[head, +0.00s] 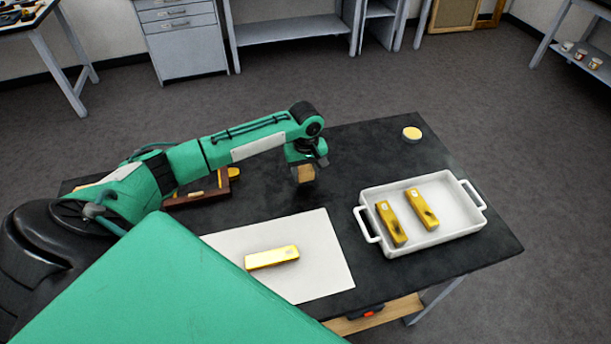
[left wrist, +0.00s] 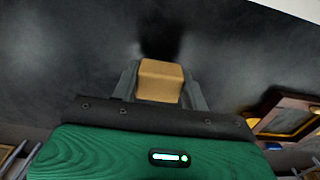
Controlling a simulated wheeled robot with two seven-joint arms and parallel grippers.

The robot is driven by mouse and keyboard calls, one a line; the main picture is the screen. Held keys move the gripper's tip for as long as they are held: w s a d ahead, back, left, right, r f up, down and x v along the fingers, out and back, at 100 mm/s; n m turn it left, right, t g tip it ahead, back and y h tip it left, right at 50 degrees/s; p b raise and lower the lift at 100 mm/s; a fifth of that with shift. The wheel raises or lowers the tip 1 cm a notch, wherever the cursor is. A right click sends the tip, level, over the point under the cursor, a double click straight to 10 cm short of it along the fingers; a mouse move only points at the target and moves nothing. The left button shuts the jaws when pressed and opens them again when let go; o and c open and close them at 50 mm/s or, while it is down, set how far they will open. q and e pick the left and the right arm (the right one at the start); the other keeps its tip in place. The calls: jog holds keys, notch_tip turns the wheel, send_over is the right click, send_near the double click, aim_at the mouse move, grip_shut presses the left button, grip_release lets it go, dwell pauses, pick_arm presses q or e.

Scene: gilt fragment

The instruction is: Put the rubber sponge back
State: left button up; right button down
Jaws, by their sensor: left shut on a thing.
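My left gripper (head: 304,168) is over the dark table, behind the white sheet. It is shut on a tan block, the rubber sponge (head: 305,174), and holds it above the tabletop with a dark shadow below. In the left wrist view the sponge (left wrist: 160,81) sits between the two grey fingers of the left gripper (left wrist: 160,85). My right gripper is not in either view.
A gilt bar (head: 272,257) lies on the white sheet (head: 325,270). A white tray (head: 450,236) at the right holds two gilt bars. A small round yellow-topped item (head: 412,133) stands at the back right. A brown wooden frame-like tray (head: 197,199) lies behind my left arm.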

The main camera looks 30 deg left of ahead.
aim_at(306, 178)
pick_arm(q)
jog(key=shift+f, duration=1.4)
jog(key=shift+f, duration=0.1)
jog(key=o, duration=0.9)
jog(key=shift+r, duration=0.25)
notch_tip(306, 178, up, 10)
jog(key=shift+r+b, duration=0.25)
jog(key=shift+b, duration=0.55)
jog(key=shift+r, duration=0.65)
